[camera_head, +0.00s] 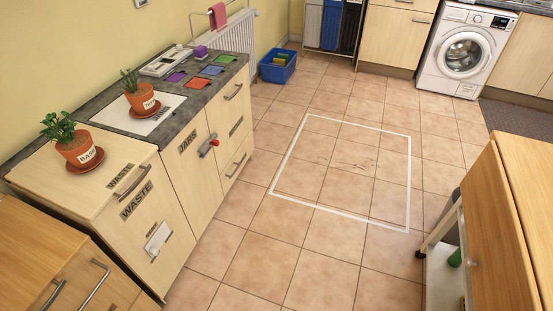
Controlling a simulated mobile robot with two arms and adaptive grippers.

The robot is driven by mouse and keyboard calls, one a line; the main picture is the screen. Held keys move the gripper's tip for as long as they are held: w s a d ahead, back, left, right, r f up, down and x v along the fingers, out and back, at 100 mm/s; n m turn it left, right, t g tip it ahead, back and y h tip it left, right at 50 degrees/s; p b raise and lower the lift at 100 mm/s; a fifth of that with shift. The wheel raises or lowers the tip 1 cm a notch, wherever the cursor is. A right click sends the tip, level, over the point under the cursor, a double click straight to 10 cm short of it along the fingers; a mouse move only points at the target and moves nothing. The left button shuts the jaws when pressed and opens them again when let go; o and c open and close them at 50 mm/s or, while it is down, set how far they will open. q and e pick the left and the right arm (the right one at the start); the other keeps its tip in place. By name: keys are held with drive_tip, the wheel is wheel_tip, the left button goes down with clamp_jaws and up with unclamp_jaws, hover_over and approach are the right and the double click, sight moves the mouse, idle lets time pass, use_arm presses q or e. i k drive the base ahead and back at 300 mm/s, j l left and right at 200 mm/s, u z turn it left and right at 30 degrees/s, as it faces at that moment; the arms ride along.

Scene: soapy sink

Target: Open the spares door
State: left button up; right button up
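A row of pale wood cabinets under a grey counter (205,109) stands along the left wall. I cannot tell for sure which front is the spares door. All these fronts look closed. Neither of my grippers is in view.
A WASTE cabinet (147,232) adjoins on the left. Potted plants stand in saucers on top, labelled BASIL (79,150) and THYME (143,101). Coloured cloths lie on the counter. A blue crate (278,68) stands beyond. A wooden trolley (500,225) is right.

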sight(230, 172)
drive_tip(key=i+l+z, duration=0.1)
drive_tip(key=i+z, duration=0.35)
drive_tip(key=i, duration=0.45)
drive_tip(key=i+l+u, duration=0.2)
drive_tip(key=i+u, duration=0.2)
drive_tip(key=i+l+u, duration=0.8)
